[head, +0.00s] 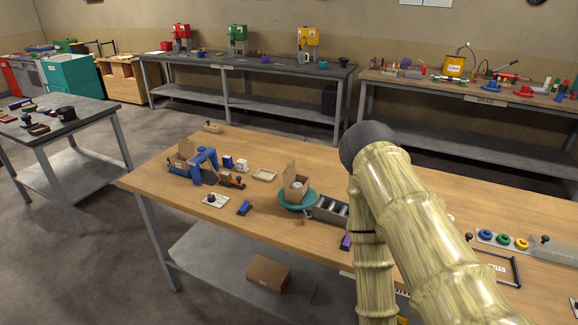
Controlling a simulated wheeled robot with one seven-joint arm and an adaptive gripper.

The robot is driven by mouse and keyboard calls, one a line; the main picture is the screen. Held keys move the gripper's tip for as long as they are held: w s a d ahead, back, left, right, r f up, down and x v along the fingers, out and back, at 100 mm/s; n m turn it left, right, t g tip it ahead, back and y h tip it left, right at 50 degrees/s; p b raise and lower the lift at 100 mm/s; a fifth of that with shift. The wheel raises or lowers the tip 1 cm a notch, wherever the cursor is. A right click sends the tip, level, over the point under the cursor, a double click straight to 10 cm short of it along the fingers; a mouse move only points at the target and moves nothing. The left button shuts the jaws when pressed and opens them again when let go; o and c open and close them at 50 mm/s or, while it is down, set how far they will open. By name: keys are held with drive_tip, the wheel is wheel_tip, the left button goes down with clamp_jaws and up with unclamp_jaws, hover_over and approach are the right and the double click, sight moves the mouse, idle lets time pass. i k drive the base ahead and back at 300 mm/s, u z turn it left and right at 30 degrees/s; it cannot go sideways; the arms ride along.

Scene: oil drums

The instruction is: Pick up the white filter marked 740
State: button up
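Two small items stand side by side on the wooden table (255,222), left of its middle. One is a white block (242,165); the other is a blue-and-white block (228,162). A marking 740 cannot be read on either, so I cannot tell which thing is the white filter. An open cardboard box (291,190) sits in a teal bowl (288,206), with something pale inside it. My arm crosses the right half of the view and hides part of the table. My gripper is not in view.
A blue frame-like tool (205,160) and a cardboard box (181,157) stand left of the blocks. A beige tray (265,175), a white plate (216,200) and a grey metal tray (330,210) lie nearby. The table's front left is mostly clear.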

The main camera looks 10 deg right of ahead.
sight(297, 186)
drive_tip(key=u, duration=1.55)
drive_tip(key=i, duration=1.2)
drive_tip(key=z, duration=1.45)
